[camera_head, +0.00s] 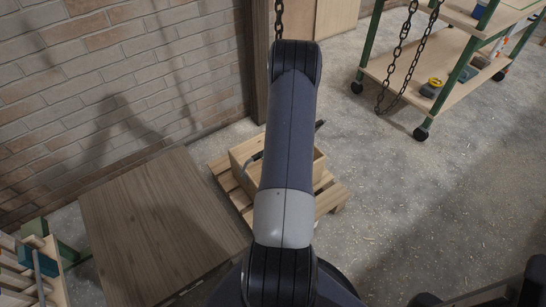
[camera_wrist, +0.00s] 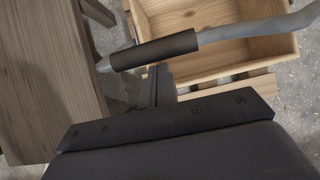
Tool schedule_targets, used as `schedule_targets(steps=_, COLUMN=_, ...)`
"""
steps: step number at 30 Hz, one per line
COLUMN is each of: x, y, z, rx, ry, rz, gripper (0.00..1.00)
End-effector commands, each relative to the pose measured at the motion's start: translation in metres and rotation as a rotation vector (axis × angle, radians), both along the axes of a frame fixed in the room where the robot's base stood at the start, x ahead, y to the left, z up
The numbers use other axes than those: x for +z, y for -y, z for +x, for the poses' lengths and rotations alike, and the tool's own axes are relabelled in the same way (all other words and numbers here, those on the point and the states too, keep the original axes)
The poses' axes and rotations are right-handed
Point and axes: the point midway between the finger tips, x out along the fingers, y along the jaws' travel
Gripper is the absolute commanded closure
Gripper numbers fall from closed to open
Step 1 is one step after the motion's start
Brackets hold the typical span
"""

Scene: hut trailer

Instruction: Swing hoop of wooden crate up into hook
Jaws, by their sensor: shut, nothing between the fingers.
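The wooden crate (camera_head: 246,152) is an open box on a pallet, largely covered by my arm in the head view. In the wrist view I look down into the crate (camera_wrist: 222,61), and its visible interior is bare. The hoop (camera_wrist: 254,29) is a grey metal bar with a dark cylindrical grip (camera_wrist: 154,50), crossing in front of the crate opening. My gripper (camera_wrist: 160,72) is shut and empty, its tips close to the underside of the grip in the picture; I cannot tell whether they touch. My arm hides the gripper in the head view. No hook is clearly visible.
A chain (camera_head: 279,18) hangs above the crate. A wooden table top (camera_head: 160,225) lies to the left, a brick wall (camera_head: 130,90) behind it. A wheeled green-framed cart (camera_head: 415,75) stands at the upper right, with a looped chain (camera_head: 402,60) before it. The right floor is open.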

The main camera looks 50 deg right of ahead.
Motion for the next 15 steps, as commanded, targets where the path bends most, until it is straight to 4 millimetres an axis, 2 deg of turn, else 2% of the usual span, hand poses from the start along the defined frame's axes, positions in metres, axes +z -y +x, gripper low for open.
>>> schedule_targets(steps=1, x=0.009, y=0.001, z=0.005, rx=0.002, ry=0.001, rz=0.0, gripper=1.0)
schedule_targets(steps=15, x=0.033, y=0.015, z=0.066, rx=0.003, ry=0.002, rz=0.0, gripper=1.0)
